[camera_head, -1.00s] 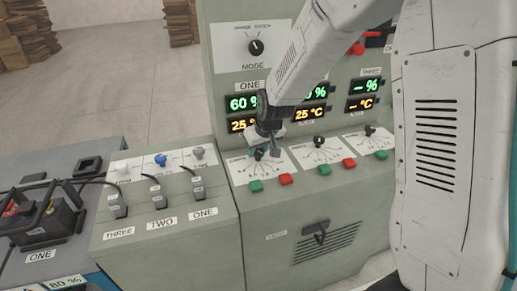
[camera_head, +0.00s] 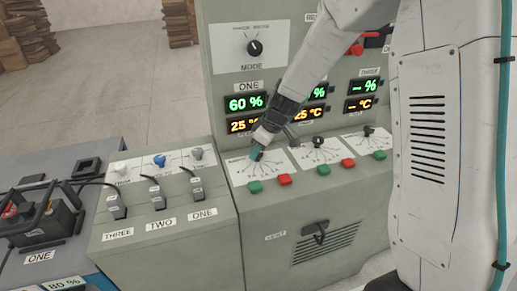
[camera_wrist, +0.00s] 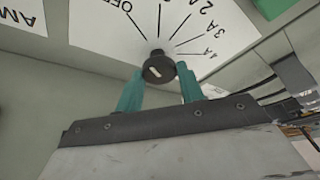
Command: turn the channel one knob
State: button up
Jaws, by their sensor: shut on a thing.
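The channel one knob is a small dark round knob on a white dial plate (camera_head: 275,168) under the ONE displays. In the wrist view the knob (camera_wrist: 159,67) sits between my gripper's teal fingertips, with a pale mark on its face. OFF and several amp labels ring it on the dial plate (camera_wrist: 190,25). My gripper (camera_head: 257,153) is shut on the knob, and in the head view it mostly hides it. The ONE displays (camera_head: 247,103) read 60 % in green and 25 in orange, with my arm covering their right edge.
Two similar knobs (camera_head: 319,142) stand to the right. A green button (camera_head: 255,187) and a red button (camera_head: 285,179) lie just in front of the dial. The MODE knob (camera_head: 254,47) is above.

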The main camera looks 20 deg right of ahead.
dwell(0.4)
jog(key=o, duration=1)
jog(key=shift+d, duration=0.1)
jog(key=shift+c, duration=0.2)
jog(key=v, duration=0.7)
jog(key=shift+r, duration=0.4)
jog(key=shift+d, duration=0.1)
